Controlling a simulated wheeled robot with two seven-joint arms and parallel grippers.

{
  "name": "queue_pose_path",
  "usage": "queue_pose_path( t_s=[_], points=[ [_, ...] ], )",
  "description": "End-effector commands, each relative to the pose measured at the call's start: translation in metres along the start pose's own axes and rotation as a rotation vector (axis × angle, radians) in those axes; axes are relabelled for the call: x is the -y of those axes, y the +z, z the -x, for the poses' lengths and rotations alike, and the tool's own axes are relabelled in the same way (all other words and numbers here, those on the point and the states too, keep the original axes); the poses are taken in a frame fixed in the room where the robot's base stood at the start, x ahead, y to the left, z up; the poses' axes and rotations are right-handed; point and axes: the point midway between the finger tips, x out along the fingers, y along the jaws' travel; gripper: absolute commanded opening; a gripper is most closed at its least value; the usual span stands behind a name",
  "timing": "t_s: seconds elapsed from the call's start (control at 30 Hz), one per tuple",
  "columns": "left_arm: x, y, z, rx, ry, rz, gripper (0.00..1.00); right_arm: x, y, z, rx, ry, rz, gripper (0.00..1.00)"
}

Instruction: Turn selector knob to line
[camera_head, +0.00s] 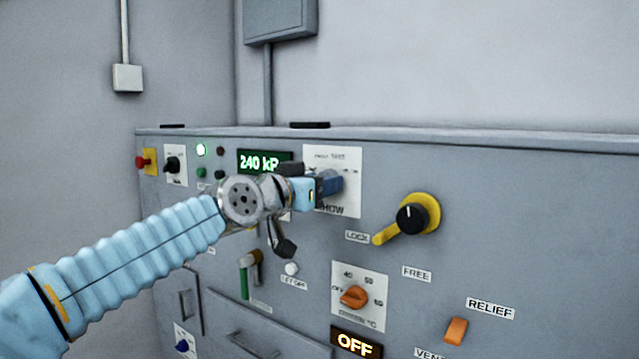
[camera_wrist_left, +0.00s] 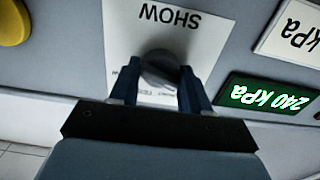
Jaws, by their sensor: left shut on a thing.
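The selector knob (camera_wrist_left: 160,68) is a dark round knob on a white plate (camera_head: 349,207) marked SHOW. Smaller lettering on the plate is too blurred to read fully, and "LINE" cannot be made out. My left gripper (camera_head: 328,186) reaches the plate from the left and hides most of the knob in the head view. In the left wrist view, the two blue fingers of the gripper (camera_wrist_left: 158,88) are shut on the knob, one on each side. The knob's pointer direction cannot be told. A green display (camera_head: 258,162) left of the plate reads 240 kPa.
A yellow lever with a black knob (camera_head: 411,217) sits right of the plate, between LOCK and FREE labels. Below are an orange dial (camera_head: 354,297), an OFF display (camera_head: 356,343) and an orange RELIEF switch (camera_head: 456,331). A red button (camera_head: 141,162) is at far left.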

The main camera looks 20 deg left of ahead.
Motion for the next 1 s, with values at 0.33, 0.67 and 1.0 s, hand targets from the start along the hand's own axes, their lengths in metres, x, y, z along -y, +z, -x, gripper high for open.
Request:
queue_pose_path(
  t_s=[0.33,0.67,1.0],
  points=[
    [0.0000,0.0008,-0.0001,0.001,0.000,0.014,0.17,0.0000,0.0000,0.0001,0.000,0.000,0.000,0.43],
    [0.0000,0.0005,-0.0001,0.001,0.000,0.013,0.70,0.0000,0.0000,0.0001,0.000,0.000,0.000,0.43],
    [0.0003,0.0012,0.0084,-0.002,-0.001,0.012,0.70,-0.0018,0.0000,-0.0045,0.000,0.000,0.000,0.43]
  ],
)
